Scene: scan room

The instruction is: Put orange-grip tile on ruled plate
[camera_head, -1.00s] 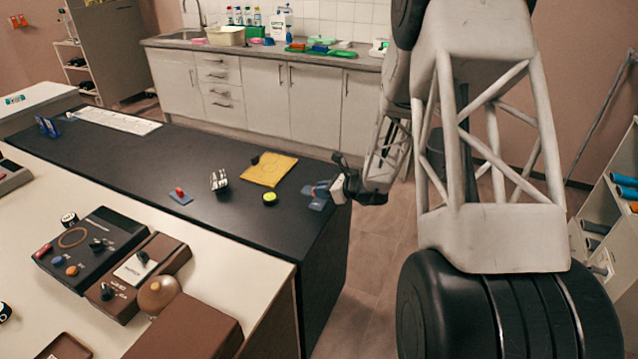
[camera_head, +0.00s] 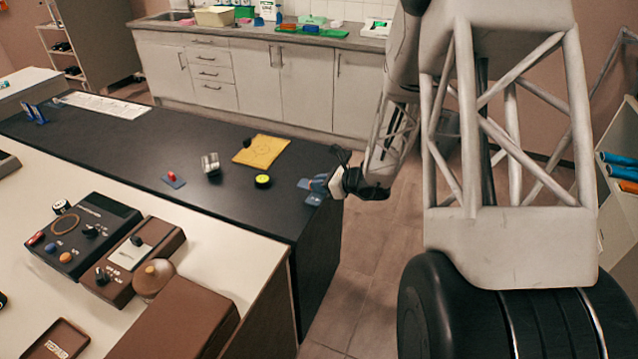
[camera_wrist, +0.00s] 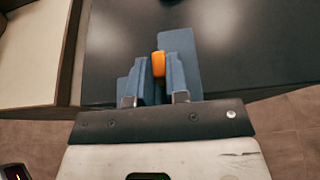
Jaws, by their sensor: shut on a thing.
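My gripper (camera_wrist: 158,83) is shut on the orange grip (camera_wrist: 158,64) of a blue-grey tile (camera_wrist: 186,44). The fingers stand on both sides of the grip, and the tile shows partly behind them. In the head view, my gripper (camera_head: 322,185) is at the right end of the black counter with the tile. The grip is hard to make out there. I cannot tell whether the tile touches the counter. A long white plate with fine markings (camera_head: 104,104), apparently the ruled plate, lies at the counter's far left end.
On the black counter (camera_head: 130,150) are a yellow plate (camera_head: 262,150), a black-and-yellow disc (camera_head: 262,181), a silvery object (camera_head: 210,163), a red-grip tile (camera_head: 172,180) and blue upright pieces (camera_head: 35,113). Brown and black control boxes (camera_head: 85,230) stand on the pale desk in front.

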